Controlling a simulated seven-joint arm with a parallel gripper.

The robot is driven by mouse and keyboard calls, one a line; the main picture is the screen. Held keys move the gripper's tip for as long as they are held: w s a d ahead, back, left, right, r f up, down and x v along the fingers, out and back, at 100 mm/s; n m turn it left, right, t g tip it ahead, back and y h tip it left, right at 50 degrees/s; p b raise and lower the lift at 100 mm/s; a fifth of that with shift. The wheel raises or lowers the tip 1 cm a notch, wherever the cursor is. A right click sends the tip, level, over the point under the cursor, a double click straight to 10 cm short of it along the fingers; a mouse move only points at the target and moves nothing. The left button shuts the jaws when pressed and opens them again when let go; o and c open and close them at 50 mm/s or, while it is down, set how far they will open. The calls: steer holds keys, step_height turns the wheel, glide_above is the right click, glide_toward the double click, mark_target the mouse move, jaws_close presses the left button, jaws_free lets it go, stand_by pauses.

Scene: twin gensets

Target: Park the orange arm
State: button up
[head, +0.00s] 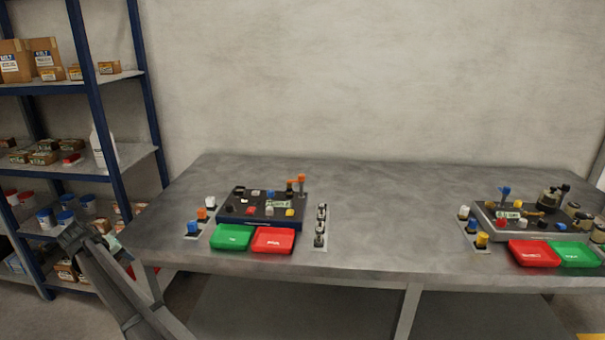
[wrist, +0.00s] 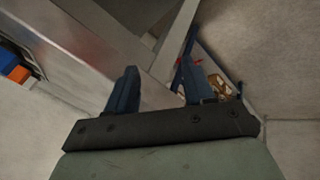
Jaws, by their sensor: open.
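Orange-topped upright parts (head: 301,181) stand at the back right corner of the dark left panel (head: 235,208) in the head view. They are small, and I cannot tell which one is the orange arm. Another orange piece (head: 202,214) sits on a small plate left of that panel. My gripper (head: 74,237) is off the table's left edge in the head view, well apart from the panel. In the wrist view my gripper (wrist: 158,72) has its two dark blue fingers spread, with nothing between them. The wrist view does not show the panel.
A green tray (head: 232,237) and a red tray (head: 273,241) lie before the left panel, with a strip of knobs (head: 321,228) to their right. A second panel (head: 520,216) with trays stands far right. Blue shelving (head: 85,80) rises behind my gripper. The table's middle (head: 395,215) is clear.

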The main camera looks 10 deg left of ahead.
steer(key=shift+n+g, duration=0.3)
steer(key=shift+n, duration=0.5)
steer(key=w+d+r, duration=0.2)
steer(key=w, duration=0.1)
steer(key=w+d+r, duration=0.2)
steer(key=w+r, duration=0.1)
steer(key=w+d+r, duration=0.2)
steer(key=w, duration=0.1)
steer(key=shift+w+d+r, duration=0.15)
steer(key=shift+d, duration=0.05)
steer(key=w+d+r+n+g, duration=0.1)
steer(key=w+d+r, duration=0.4)
steer(key=w+d, duration=0.25)
steer(key=w+d+r+n, duration=0.1)
steer(key=w+d+r, duration=0.3)
steer(key=w+d, duration=0.3)
steer(key=g+y, duration=0.3)
steer(key=y, duration=0.1)
glide_toward(302, 175)
steer(key=shift+m, duration=0.4)
steer(key=x, duration=0.8)
steer(key=shift+a+f, duration=0.2)
steer(key=shift+f, duration=0.05)
jaws_close()
